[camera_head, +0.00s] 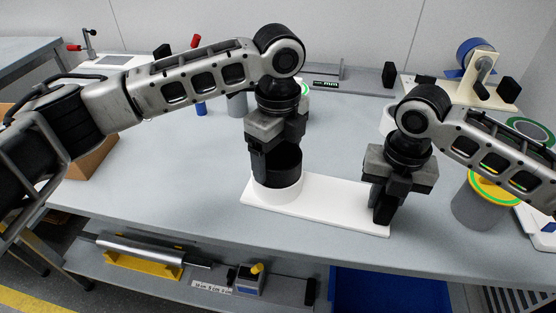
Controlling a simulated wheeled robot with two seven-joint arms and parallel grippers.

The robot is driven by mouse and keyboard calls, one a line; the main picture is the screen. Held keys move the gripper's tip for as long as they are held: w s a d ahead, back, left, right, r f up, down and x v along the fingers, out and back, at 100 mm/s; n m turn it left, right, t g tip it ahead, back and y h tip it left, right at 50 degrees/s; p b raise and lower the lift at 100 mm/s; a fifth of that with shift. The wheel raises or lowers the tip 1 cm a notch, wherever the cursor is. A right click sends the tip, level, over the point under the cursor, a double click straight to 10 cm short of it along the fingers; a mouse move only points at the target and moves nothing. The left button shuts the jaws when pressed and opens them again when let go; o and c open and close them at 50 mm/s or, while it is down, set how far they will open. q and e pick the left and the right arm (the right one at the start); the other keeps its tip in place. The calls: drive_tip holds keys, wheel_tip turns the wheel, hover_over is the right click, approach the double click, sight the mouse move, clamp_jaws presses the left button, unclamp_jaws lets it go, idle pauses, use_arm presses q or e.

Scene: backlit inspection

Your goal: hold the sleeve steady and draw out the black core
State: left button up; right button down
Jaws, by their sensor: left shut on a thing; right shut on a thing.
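The white sleeve (278,196) stands upright as a short ring on a flat white base plate (325,203) in the middle of the table. The black core (285,168) rises above the sleeve's rim; its lower end is hidden by the sleeve. My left gripper (272,160) comes down from above and is shut on the core, its fingers partly hiding it. My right gripper (382,212) points down at the plate's right end and is shut on it, apart from the ring. The exact finger contact there is dark and hard to see.
A grey can with a yellow top (476,205) stands right of my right gripper. A tape dispenser (470,80) is at the back right. A brown box (92,160) is at left. A lower shelf holds a metal cylinder (150,250); a blue bin (385,292) sits below.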

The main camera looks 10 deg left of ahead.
drive_tip(key=shift+s+f, duration=0.15)
drive_tip(key=shift+f, duration=0.15)
use_arm(q)
wheel_tip(320, 180, up, 10)
drive_tip(key=shift+f, duration=0.15)
use_arm(e)
drive_tip(key=c, duration=1)
unclamp_jaws()
drive_tip(key=shift+c, duration=0.2)
drive_tip(key=shift+r, duration=0.1)
